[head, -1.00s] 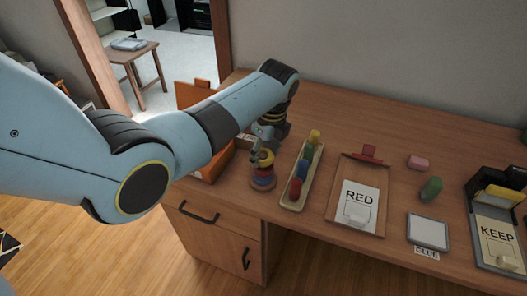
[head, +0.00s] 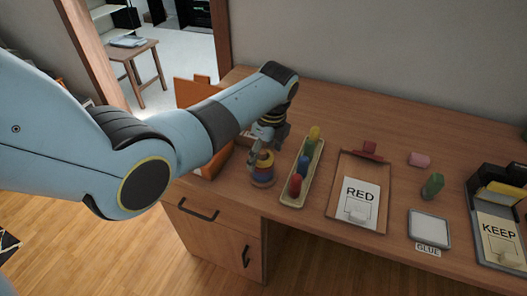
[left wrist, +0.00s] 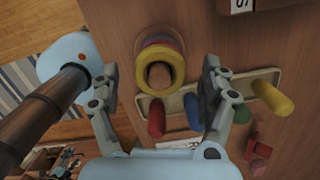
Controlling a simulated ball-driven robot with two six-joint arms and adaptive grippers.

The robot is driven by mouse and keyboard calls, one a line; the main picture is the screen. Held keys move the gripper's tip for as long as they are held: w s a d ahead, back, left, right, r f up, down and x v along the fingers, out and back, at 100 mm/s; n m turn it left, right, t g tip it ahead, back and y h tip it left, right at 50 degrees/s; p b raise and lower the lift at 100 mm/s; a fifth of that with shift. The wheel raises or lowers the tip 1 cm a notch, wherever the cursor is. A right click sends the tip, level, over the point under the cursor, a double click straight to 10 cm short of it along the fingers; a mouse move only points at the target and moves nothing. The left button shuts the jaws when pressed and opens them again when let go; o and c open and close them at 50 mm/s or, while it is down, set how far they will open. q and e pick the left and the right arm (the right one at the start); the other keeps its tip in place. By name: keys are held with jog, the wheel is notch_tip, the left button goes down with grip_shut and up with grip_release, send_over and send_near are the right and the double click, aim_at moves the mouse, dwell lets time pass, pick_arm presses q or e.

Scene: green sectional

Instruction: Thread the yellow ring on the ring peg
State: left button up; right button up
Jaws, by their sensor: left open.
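The yellow ring (left wrist: 178,72) sits around the wooden ring peg (left wrist: 158,75) at the top of a stack in the left wrist view. Red and blue rings lie below it, partly hidden. In the head view the ring stack (head: 262,177) stands near the desk's front edge, left of a long tray. My left gripper (left wrist: 160,78) is open, with one finger on each side of the stack and apart from the yellow ring. In the head view the left gripper (head: 262,142) is just above and behind the stack. My right gripper is not in view.
The long tray (head: 285,200) holds several coloured pieces close to the stack's right. A clipboard (head: 337,205) marked RED, a glue pad (head: 428,229) and a KEEP box (head: 497,235) stand farther right. An orange organiser (head: 190,92) is behind my left arm.

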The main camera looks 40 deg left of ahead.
pick_arm(q)
notch_tip(320, 180, up, 12)
jog(key=d, duration=0.1)
jog(key=shift+d, duration=0.4)
dwell(0.4)
